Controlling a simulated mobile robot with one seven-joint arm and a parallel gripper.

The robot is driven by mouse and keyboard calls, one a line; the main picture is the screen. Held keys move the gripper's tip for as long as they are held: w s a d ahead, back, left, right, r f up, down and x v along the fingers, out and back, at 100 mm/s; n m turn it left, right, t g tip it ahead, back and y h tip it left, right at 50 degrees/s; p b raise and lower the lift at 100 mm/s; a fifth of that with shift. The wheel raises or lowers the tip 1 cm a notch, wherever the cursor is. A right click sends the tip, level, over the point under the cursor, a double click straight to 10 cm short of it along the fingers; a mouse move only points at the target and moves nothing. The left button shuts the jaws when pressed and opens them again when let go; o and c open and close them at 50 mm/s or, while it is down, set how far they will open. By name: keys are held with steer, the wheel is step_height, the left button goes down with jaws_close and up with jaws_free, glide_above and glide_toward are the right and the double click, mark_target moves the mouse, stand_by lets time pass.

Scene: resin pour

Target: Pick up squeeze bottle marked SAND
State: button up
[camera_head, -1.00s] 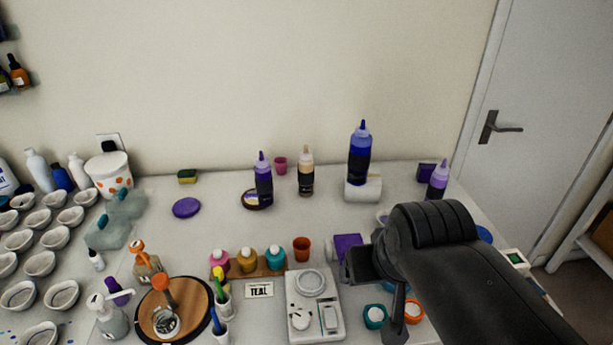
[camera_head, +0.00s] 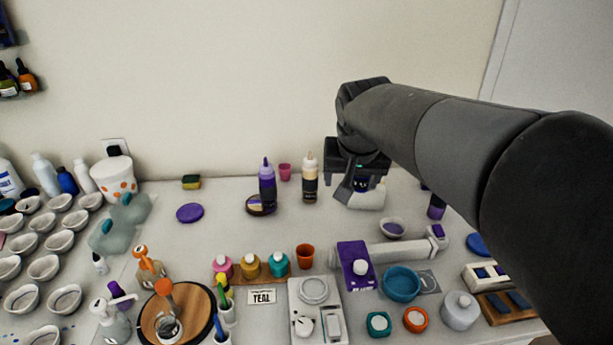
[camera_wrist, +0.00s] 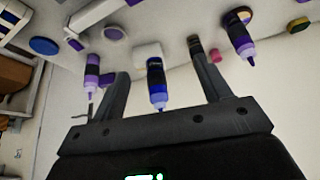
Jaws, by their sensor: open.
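A squeeze bottle with tan contents, a cream nozzle and a dark label (camera_head: 310,182) stands upright at the back of the table; its lettering is too small to read, but its colour fits SAND. My gripper (camera_head: 356,182) is open and empty at the back of the table, to the right of the tan bottle. In the wrist view my gripper (camera_wrist: 160,72) has a blue squeeze bottle (camera_wrist: 156,78) showing between its fingers; whether it is within their reach I cannot tell.
A purple bottle (camera_head: 267,185) and a pink cup (camera_head: 285,172) stand left of and behind the tan bottle. A white block (camera_head: 372,200) lies beneath my gripper. A scale (camera_head: 315,310), an orange cup (camera_head: 305,256) and paint pots stand nearer. Bare table lies before the tan bottle.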

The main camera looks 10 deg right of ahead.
steer(key=w+a+f+m, duration=0.1)
steer(key=w+a, duration=0.2)
steer(key=w, duration=1)
steer(key=m+h, duration=0.1)
glide_toward(309, 160)
steer(key=shift+m, duration=0.3)
steer(key=x, duration=1.2)
steer(key=shift+s, duration=0.1)
steer(key=shift+c, duration=0.2)
steer(key=shift+r, duration=0.1)
steer(key=c, duration=1.5)
